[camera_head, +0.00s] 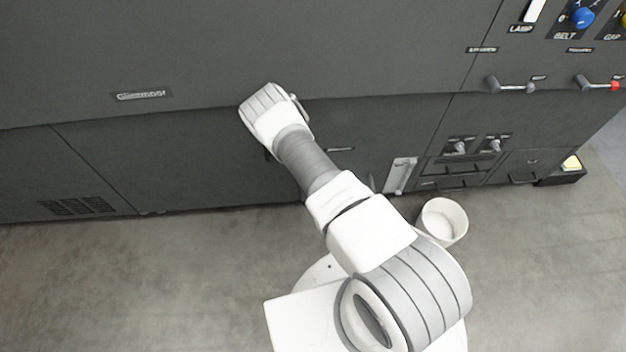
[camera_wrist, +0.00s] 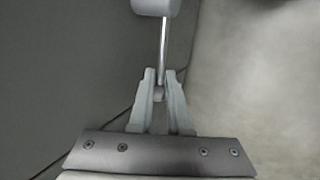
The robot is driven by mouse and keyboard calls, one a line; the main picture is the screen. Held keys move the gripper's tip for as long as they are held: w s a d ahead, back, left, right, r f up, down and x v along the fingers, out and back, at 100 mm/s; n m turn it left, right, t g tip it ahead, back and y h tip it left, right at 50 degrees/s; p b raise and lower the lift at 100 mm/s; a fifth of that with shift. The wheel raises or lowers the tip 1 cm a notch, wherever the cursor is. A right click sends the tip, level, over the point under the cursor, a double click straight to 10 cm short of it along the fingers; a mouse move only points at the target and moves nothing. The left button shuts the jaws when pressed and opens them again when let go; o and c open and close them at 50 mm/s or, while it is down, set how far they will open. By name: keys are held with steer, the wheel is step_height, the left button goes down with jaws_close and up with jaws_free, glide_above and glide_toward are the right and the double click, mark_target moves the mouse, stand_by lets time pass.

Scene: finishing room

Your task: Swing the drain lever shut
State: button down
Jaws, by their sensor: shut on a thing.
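In the wrist view a lever, taken to be the drain lever (camera_wrist: 163,45), shows as a thin shiny rod with a rounded grey end piece (camera_wrist: 153,5) at the top edge. My gripper (camera_wrist: 160,80) is shut on the rod near its lower end, with a fingertip on each side. The rod's full mount and its swing position cannot be told from this view. In the head view my arm reaches up to the dark machine front, and its wrist hides the gripper and the lever.
The dark machine front (camera_head: 215,65) fills the back. Two small levers, one grey-tipped (camera_head: 512,87) and one red-tipped (camera_head: 600,85), sit at right. A white bucket (camera_head: 443,221) stands on the floor beside my base. The floor (camera_head: 150,275) at left is clear.

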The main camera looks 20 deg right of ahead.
steer(key=shift+w+a+f, duration=0.15)
steer(key=shift+w+a, duration=0.15)
steer(key=shift+a, duration=0.45)
steer(key=c, duration=0.9)
jaws_free()
steer(key=shift+c, duration=0.2)
steer(key=shift+o, duration=0.3)
steer(key=shift+d, duration=0.15)
steer(key=shift+s, duration=0.1)
steer(key=p+v, duration=0.6)
steer(key=v, duration=1.1)
steer(key=shift+s, duration=0.1)
